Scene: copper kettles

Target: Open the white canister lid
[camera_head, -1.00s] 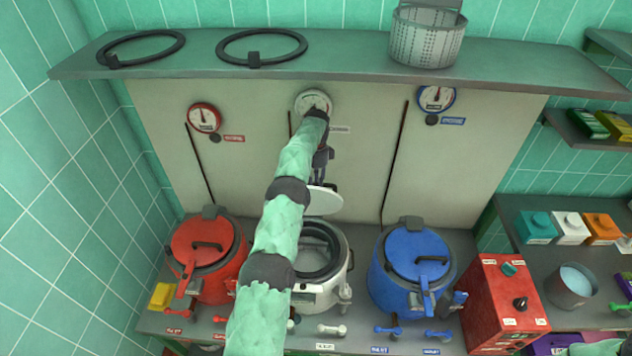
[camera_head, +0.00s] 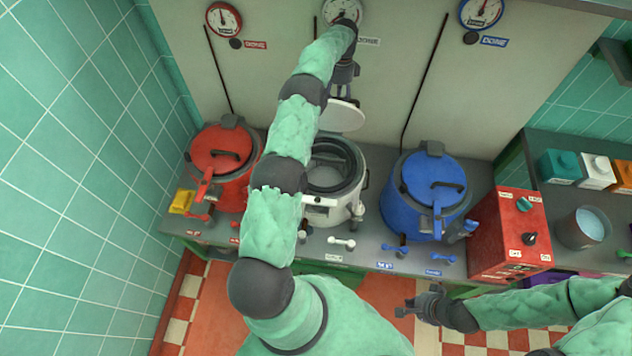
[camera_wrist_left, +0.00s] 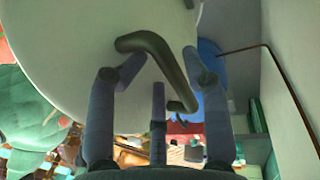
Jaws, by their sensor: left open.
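The white canister (camera_head: 323,214) stands in the middle of the counter, its mouth open and its dark ring and interior showing. Its white lid (camera_head: 343,116) is swung up at the back, tilted away from the mouth. My left gripper (camera_head: 344,92) is behind the raised lid. In the left wrist view the lid's white face (camera_wrist_left: 70,50) fills the upper left. Its dark bent handle (camera_wrist_left: 160,60) lies between the spread fingers of my left gripper (camera_wrist_left: 158,90), which is open. My right gripper (camera_head: 414,307) hangs low in front of the counter, apart from the canister; its finger gap is too small to judge.
A red canister (camera_head: 222,176) and a blue canister (camera_head: 424,205) stand closed on either side. A red box (camera_head: 509,232) with knobs is at the right. My left arm passes over the gap between the red and white canisters. Gauges line the back panel.

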